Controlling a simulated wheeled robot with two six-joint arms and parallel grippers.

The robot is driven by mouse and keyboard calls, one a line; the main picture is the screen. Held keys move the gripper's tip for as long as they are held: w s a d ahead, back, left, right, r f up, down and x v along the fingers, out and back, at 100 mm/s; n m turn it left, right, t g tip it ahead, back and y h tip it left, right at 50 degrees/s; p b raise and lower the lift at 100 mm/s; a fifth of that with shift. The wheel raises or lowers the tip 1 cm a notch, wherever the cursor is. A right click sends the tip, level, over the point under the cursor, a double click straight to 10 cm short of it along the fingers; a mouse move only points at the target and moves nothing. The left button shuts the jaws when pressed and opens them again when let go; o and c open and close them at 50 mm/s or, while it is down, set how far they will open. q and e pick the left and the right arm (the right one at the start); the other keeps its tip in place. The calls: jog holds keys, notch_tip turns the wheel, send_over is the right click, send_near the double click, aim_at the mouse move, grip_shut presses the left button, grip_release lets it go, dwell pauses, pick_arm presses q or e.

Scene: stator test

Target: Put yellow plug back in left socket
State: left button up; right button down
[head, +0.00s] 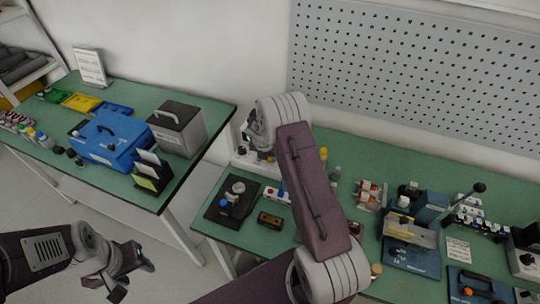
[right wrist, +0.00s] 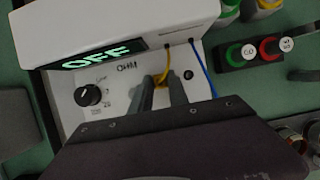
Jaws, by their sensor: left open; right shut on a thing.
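The fingers are shut on the plug, close in front of the meter's panel. They hide the plug's tip and the panel behind it, so I cannot tell whether it is in a socket. A dark round hole (right wrist: 188,90) shows right of the fingers. My left gripper (head: 122,287) is open and empty, low at left in the head view.
A blue lead (right wrist: 203,72) runs down right of the fingers. A block with green and red terminals (right wrist: 262,50) stands to the right. In the head view, a black tray (head: 215,212) lies in front of the meter; a blue toolbox (head: 110,140) is on the left table.

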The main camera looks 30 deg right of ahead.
jog(key=c, duration=1.2)
grip_release()
jog(key=shift+r, duration=0.1)
jog(key=v, duration=0.8)
jog(key=shift+s+a+r, duration=0.15)
jog(key=shift+r, duration=0.2)
